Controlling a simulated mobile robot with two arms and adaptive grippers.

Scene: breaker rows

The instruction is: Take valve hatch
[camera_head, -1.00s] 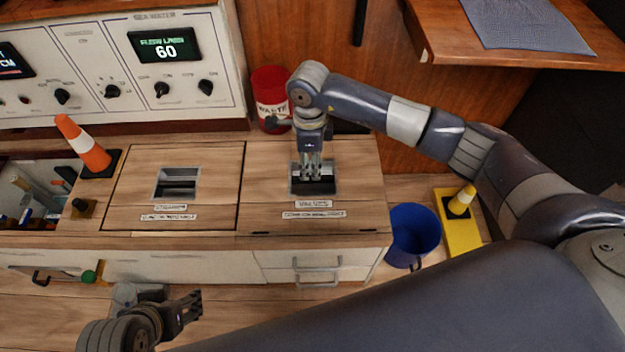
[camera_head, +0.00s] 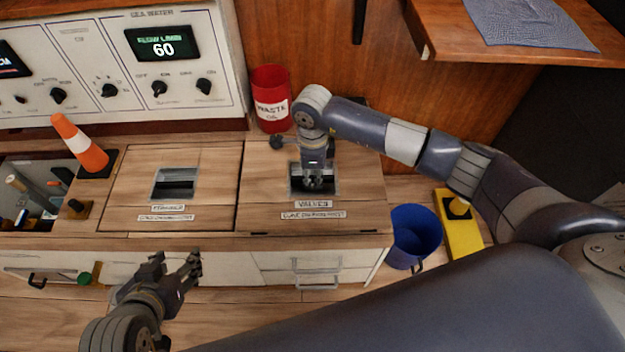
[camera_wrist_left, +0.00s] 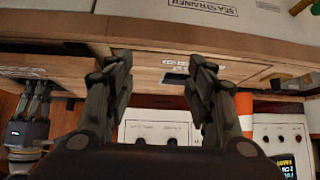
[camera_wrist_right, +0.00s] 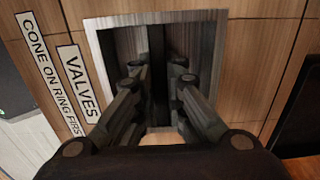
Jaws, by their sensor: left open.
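The valve hatch (camera_head: 262,190) is the right wooden lid in the counter, labelled "VALVES" and "CONE ON RING FIRST", and lies flat. Its square metal recess (camera_wrist_right: 110,45) holds a dark bar (camera_wrist_right: 158,60). My right gripper (camera_head: 312,184) points down into this recess. In the right wrist view its fingers (camera_wrist_right: 160,85) stand on either side of the bar; whether they press on it is unclear. My left gripper (camera_head: 175,262) is open and empty in front of the counter; it also shows in the left wrist view (camera_wrist_left: 160,75).
An orange cone (camera_head: 80,145) stands on the counter left of the other recessed hatch (camera_head: 130,185). A red waste bin (camera_head: 270,98) stands behind the valve hatch. A blue bucket (camera_head: 414,232) and a yellow block (camera_head: 462,230) are at right. An open compartment with tools is at far left.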

